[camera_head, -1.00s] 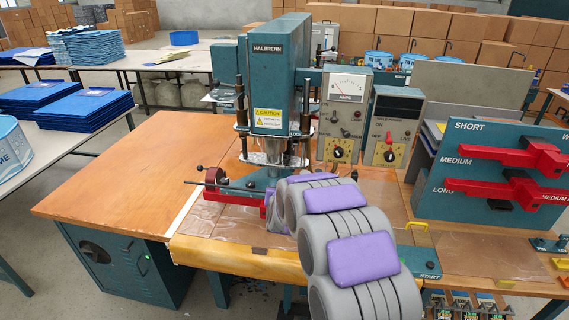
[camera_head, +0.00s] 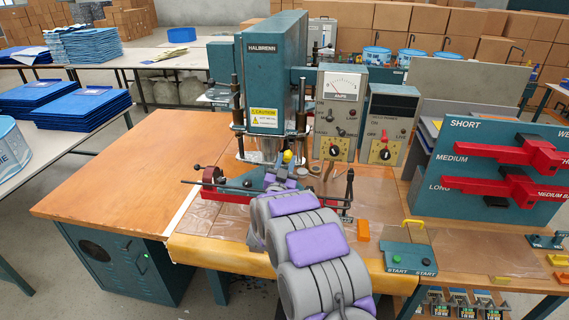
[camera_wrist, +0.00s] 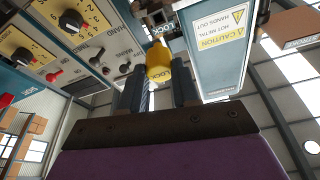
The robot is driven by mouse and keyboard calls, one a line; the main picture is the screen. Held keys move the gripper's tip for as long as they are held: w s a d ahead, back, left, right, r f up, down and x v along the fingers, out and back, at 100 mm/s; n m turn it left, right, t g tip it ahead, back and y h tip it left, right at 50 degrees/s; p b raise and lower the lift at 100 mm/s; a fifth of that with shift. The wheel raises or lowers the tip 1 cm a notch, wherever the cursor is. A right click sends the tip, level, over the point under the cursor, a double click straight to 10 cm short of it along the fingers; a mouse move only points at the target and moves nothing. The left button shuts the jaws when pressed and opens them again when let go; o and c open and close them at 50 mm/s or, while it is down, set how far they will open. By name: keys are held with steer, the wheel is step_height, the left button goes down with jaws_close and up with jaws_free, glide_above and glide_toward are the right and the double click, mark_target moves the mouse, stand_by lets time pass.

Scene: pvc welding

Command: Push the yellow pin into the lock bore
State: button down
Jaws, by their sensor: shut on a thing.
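The yellow pin (camera_wrist: 158,62) is a short yellow cylinder with a wider head at my fingertips in the wrist view. It also shows as a small yellow spot (camera_head: 287,157) at the foot of the welding press in the head view. My gripper (camera_wrist: 157,88) is shut on it, with one dark finger on each side. A dark lock block (camera_wrist: 160,20) marked LOCK is just beyond the pin, on the press beside the caution label.
The teal HALBRENN press (camera_head: 272,75) stands above my gripper. Two control boxes, one with a dial (camera_head: 342,105), are close on its right. A red bar fixture (camera_head: 235,197) lies across the press front. The left of the wooden table (camera_head: 125,180) is clear.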

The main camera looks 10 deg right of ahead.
mark_target(287, 153)
steer(key=shift+f, duration=0.1)
steer(key=shift+w+a, duration=0.1)
steer(key=shift+w, duration=1.2)
steer(key=shift+w+d+p, duration=0.2)
steer(key=shift+w+d, duration=0.25)
steer(key=shift+w, duration=0.2)
steer(key=shift+w+d+p, duration=0.15)
steer(key=shift+w+d, duration=0.25)
steer(key=shift+w, duration=0.4)
steer(key=shift+a, duration=0.2)
steer(key=shift+d, duration=0.25)
steer(key=shift+a, duration=0.1)
